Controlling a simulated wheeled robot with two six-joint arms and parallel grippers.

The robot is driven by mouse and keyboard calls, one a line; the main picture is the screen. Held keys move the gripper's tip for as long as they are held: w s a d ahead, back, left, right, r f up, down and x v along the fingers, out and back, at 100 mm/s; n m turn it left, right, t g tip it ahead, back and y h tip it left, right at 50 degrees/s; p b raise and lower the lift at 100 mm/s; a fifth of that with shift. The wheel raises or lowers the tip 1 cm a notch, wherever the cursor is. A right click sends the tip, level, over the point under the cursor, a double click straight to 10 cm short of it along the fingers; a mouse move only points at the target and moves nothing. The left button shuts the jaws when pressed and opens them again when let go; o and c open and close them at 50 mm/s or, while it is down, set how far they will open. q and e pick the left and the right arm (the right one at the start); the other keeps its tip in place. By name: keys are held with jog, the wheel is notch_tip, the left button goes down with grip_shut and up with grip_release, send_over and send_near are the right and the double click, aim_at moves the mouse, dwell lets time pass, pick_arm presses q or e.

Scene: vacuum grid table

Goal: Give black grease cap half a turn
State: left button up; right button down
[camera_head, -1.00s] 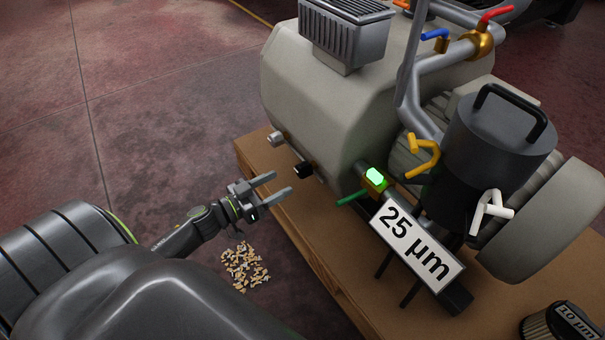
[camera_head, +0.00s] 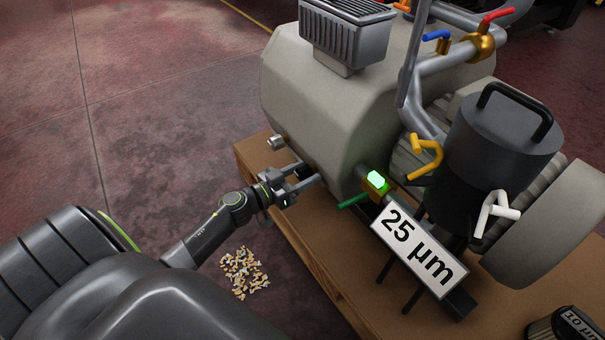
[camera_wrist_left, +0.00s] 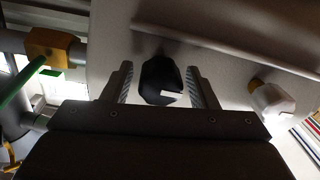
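The black grease cap (camera_wrist_left: 160,82) sits on the light grey machine housing in the left wrist view, between the two fingers of my left gripper (camera_wrist_left: 160,86). The fingers are open, with a visible gap on each side of the cap. In the head view my left gripper (camera_head: 304,176) reaches to the lower left end of the machine (camera_head: 325,100), and its fingers mostly hide the cap. A second, pale cap (camera_head: 277,142) is beside it on the housing; it also shows in the left wrist view (camera_wrist_left: 272,101). My right gripper is in neither view.
The machine stands on a brown wooden base (camera_head: 330,255). To the right are a green handle (camera_head: 352,200), a lit green indicator (camera_head: 376,180) and a "25 µm" sign (camera_head: 412,246). Small scraps (camera_head: 243,272) lie on the floor, which is open at left.

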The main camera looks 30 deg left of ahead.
pick_arm(q)
jog(key=c, duration=0.8)
jog(key=shift+m+p, duration=0.3)
jog(key=shift+m, duration=0.1)
